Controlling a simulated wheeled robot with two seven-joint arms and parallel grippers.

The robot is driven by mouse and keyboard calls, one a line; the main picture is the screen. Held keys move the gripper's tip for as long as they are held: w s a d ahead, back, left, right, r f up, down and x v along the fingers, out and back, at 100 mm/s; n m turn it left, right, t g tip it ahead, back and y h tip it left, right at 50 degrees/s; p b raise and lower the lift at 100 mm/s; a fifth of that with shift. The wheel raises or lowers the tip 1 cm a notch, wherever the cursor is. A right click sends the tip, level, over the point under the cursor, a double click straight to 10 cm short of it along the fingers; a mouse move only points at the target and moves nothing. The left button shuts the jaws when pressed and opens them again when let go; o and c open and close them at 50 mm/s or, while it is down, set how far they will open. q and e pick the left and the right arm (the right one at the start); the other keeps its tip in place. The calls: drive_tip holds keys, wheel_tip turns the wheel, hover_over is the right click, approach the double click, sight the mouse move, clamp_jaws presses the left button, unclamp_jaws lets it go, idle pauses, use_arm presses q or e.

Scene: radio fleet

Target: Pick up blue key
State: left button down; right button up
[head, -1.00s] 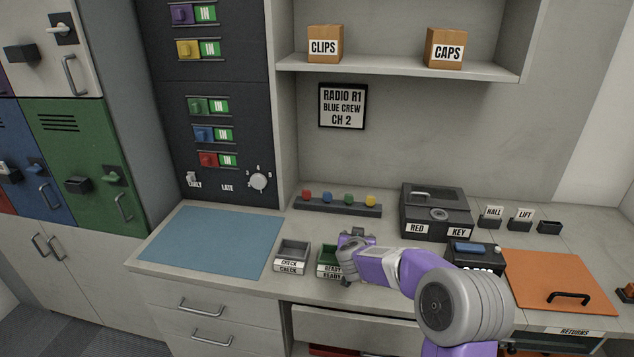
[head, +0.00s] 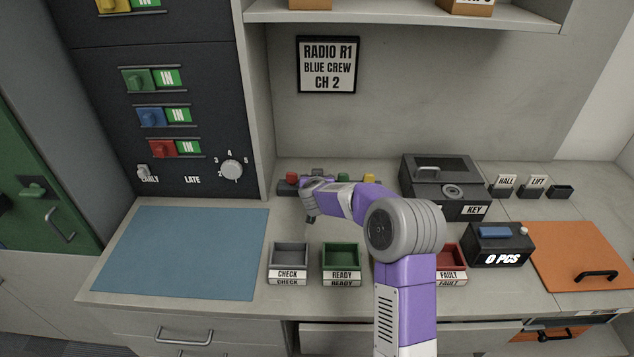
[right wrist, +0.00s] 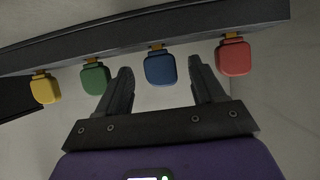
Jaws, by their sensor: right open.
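The blue key (right wrist: 160,69) hangs from the dark rack (right wrist: 140,36) between the green key (right wrist: 95,79) and the red key (right wrist: 233,58) in the right wrist view. My right gripper (right wrist: 161,78) is open, its fingers on either side of the blue key's head; I cannot tell whether they touch it. In the head view the gripper (head: 309,207) is in front of the rack (head: 287,188), largely hiding the blue key there. The red key (head: 292,177) shows at the rack's left end. My left gripper is not in view.
The yellow key (right wrist: 44,89) hangs at one end of the rack. Grey CHECK (head: 288,256), green READY (head: 341,256) and red FAULT (head: 452,256) trays stand in front. A dark key box (head: 437,185) stands to the right. The blue mat (head: 185,250) is clear.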

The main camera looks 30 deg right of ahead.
drive_tip(key=shift+x, duration=1.15)
drive_tip(key=c, duration=1)
